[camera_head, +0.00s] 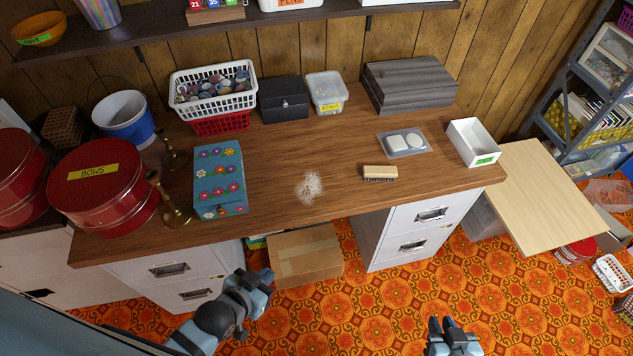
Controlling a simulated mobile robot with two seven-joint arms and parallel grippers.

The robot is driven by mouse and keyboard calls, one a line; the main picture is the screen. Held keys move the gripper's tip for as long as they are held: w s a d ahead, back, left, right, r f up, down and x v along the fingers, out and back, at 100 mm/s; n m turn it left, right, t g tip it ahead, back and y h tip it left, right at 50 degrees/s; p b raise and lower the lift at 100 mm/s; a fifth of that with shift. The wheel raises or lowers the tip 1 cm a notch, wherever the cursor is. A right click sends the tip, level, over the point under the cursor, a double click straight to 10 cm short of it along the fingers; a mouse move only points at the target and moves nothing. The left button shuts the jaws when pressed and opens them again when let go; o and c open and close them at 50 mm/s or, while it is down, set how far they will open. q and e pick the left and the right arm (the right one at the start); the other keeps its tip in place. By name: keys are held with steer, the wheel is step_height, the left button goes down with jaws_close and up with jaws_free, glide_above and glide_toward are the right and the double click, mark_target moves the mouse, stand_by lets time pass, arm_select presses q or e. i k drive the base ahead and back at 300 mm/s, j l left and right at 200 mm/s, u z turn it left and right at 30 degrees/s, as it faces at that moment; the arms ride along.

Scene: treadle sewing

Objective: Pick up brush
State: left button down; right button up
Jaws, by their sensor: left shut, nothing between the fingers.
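The brush (380,172), a small tan block with dark bristles underneath, lies on the wooden desktop near its front edge, right of centre. My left gripper (264,275) is shut and empty, in front of the desk and below its top, over the cardboard box, well left of the brush. My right gripper (445,325) is low at the bottom of the view, over the floor in front of the desk and apart from the brush. Its fingertips are too small to tell if they are open.
White powder (310,186) lies on the desk (280,160) left of the brush. A flowered box (219,178) and brass candlesticks (173,207) stand further left. A clear pack (402,142) lies behind the brush; a white open box (472,143) is at the right.

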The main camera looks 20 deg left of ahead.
mark_target(382, 173)
steer(key=i+l, duration=0.1)
steer(key=l, duration=0.3)
steer(key=i+l, duration=0.15)
steer(key=l, duration=0.2)
steer(key=i+l, duration=0.1)
steer(key=l, duration=0.3)
steer(key=i+l, duration=0.15)
steer(key=l, duration=0.2)
steer(key=u, duration=0.4)
steer(key=l+u, duration=0.1)
steer(key=u, duration=0.7)
steer(key=l+u, duration=0.1)
steer(key=u, duration=0.75)
